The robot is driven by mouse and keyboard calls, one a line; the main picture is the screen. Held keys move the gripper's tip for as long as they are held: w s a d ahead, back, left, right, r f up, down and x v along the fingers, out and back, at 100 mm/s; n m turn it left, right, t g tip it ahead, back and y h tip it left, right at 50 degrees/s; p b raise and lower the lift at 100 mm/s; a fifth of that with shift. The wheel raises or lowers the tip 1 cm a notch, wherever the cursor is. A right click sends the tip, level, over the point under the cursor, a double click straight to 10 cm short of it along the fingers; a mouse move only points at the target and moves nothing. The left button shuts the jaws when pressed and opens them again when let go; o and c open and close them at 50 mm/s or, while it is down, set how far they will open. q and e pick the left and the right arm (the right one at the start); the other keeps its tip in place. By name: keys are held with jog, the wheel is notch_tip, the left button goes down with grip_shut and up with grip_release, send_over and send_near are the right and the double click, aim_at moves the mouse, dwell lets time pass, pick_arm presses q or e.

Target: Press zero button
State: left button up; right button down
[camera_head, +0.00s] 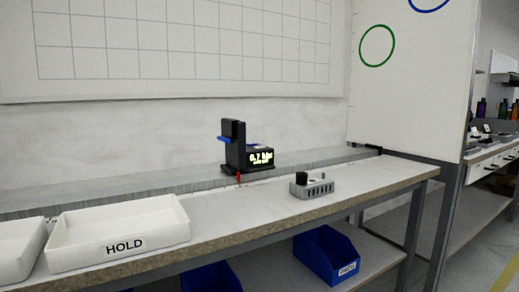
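The readout's characters are small and blurred. A blue part (227,140) sits across the device's upper left side. A small red piece (238,179) shows at its front lower edge. I cannot make out which part is the zero button. Neither of my grippers is in view.
The grey bench (235,210) runs across the view. A grey slotted block (312,189) with a black knob sits right of the device. A white tray marked HOLD (125,243) and another white tray (18,262) stand at left. Blue bins (328,256) are below.

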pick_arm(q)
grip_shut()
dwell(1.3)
